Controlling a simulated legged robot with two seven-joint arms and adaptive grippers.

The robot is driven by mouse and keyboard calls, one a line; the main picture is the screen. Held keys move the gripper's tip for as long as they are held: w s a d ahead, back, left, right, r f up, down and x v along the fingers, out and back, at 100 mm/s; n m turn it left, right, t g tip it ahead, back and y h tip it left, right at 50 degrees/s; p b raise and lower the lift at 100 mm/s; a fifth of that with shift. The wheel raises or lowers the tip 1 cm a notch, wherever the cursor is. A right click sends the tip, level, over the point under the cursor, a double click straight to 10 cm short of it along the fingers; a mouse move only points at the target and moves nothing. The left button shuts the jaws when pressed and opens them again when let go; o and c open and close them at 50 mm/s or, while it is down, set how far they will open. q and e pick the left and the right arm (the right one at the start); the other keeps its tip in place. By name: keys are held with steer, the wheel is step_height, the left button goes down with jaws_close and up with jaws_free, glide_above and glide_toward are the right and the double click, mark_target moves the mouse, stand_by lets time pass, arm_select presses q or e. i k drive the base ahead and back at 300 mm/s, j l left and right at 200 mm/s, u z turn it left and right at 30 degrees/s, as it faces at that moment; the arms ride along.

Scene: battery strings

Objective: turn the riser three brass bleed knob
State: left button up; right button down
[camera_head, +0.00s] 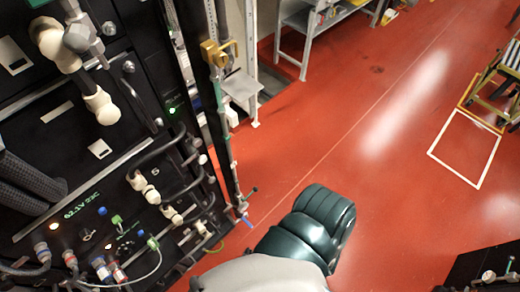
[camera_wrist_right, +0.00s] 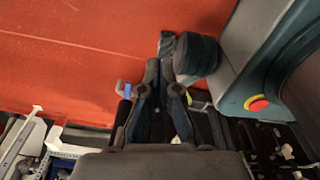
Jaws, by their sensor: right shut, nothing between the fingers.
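A vertical riser pipe (camera_head: 226,140) runs along the right edge of the black rack in the head view. A brass-coloured fitting (camera_head: 214,53) sits high on it. A small blue handle (camera_head: 246,221) is near its lower end. I cannot tell which part is the riser three bleed knob. In the right wrist view my right gripper (camera_wrist_right: 165,74) is shut and empty, its dark fingers pointing toward the red floor. A blue piece (camera_wrist_right: 125,90) shows just left of the fingers; whether they touch is unclear. My left gripper is not in view.
The black rack (camera_head: 70,125) with pale pipe fittings (camera_head: 100,105), cables and hoses fills the left of the head view. Clear red floor (camera_head: 350,140) lies to its right. A grey bench (camera_head: 315,20) and a yellow-edged cart (camera_head: 490,95) stand farther off.

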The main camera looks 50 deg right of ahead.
mark_target(220, 60)
steer(key=z, duration=1.4)
